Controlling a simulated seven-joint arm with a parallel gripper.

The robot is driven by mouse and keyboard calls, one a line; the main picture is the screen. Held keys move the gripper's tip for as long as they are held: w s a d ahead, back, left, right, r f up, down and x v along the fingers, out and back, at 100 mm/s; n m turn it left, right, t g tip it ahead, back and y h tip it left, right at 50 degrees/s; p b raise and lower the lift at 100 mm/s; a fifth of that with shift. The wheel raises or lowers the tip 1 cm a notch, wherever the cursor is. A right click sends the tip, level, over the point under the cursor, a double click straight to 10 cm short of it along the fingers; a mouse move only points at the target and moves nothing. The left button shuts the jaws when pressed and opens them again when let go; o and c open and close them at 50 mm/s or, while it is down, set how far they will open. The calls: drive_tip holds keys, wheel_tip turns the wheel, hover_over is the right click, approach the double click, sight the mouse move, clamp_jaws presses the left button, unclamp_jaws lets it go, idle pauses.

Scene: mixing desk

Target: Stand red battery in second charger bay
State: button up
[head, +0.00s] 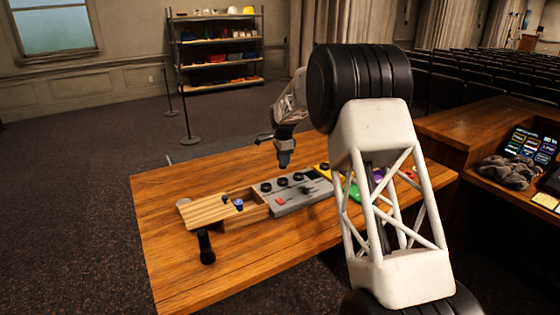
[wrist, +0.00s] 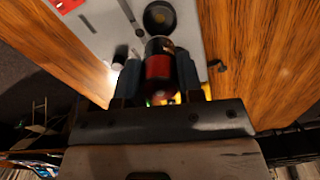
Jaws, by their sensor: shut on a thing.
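The red battery (wrist: 159,72), with a dark end, is between the two fingers of my gripper (wrist: 158,66) in the wrist view, and the gripper is shut on it. In the head view my gripper (head: 285,160) is above the grey charger (head: 297,203), with a gap between them; the battery cannot be made out there. The charger has a row of several dark round bays along its back edge. One bay (wrist: 159,17) shows just beyond the battery in the wrist view. I cannot tell which bay is the second from that view.
A wooden box (head: 258,212) with a blue-topped item (head: 239,204) stands left of the charger. A black cylinder (head: 206,247) stands at the front left. Yellow, green and purple items (head: 377,174) lie to the right, partly behind my arm.

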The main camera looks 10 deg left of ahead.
drive_tip(key=shift+f, duration=0.2)
idle(0.3)
drive_tip(key=shift+f, duration=2.7)
drive_tip(key=shift+f, duration=0.65)
idle(0.3)
drive_tip(key=o, duration=0.7)
drive_tip(key=shift+r, duration=0.15)
drive_tip(key=shift+r, duration=5.35)
